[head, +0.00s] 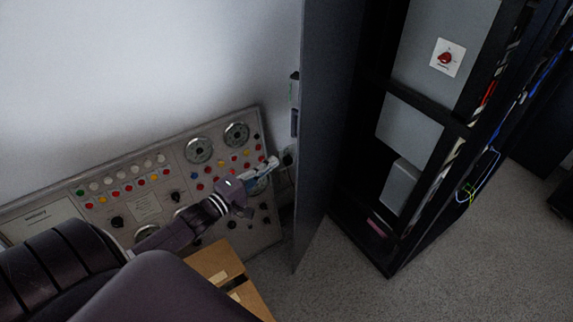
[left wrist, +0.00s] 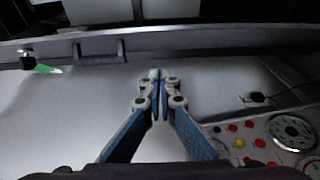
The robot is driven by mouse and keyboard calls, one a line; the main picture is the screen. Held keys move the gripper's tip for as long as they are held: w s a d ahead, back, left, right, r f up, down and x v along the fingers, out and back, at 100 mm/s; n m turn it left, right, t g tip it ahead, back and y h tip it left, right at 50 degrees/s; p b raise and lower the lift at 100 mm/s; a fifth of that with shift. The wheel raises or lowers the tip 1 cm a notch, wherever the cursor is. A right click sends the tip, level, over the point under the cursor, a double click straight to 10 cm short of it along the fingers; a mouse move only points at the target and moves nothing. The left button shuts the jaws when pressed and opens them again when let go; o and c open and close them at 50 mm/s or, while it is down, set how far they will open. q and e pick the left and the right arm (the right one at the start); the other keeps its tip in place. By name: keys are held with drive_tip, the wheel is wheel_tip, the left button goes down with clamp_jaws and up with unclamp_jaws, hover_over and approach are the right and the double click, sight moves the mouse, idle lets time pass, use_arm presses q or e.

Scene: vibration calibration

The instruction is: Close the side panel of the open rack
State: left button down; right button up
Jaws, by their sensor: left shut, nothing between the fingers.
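The black rack (head: 365,190) stands open on the right of the head view. Its tall dark grey side panel (head: 325,120) is swung out, with its free edge toward the wall. My left gripper (head: 272,163) is shut and empty, a little left of the panel's edge and in front of the control board. In the left wrist view its blue fingers (left wrist: 160,80) meet at the tips. A grey band with a green label (left wrist: 45,68), seemingly the panel's edge, crosses beyond them; contact is not clear. My right gripper is not in view.
A control board (head: 150,195) with dials and coloured buttons leans against the white wall (head: 150,70). A cardboard box (head: 220,265) sits on the floor below my left arm. Grey carpet (head: 470,270) is clear before the rack. Cables (head: 480,180) hang on the rack's right side.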

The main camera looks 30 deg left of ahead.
use_arm(q)
drive_tip(key=d, duration=0.1)
drive_tip(key=w+d+p, duration=0.1)
drive_tip(key=d, duration=0.1)
drive_tip(key=w+d, duration=0.1)
drive_tip(key=shift+w+d, duration=0.1)
drive_tip(key=shift+d, duration=0.1)
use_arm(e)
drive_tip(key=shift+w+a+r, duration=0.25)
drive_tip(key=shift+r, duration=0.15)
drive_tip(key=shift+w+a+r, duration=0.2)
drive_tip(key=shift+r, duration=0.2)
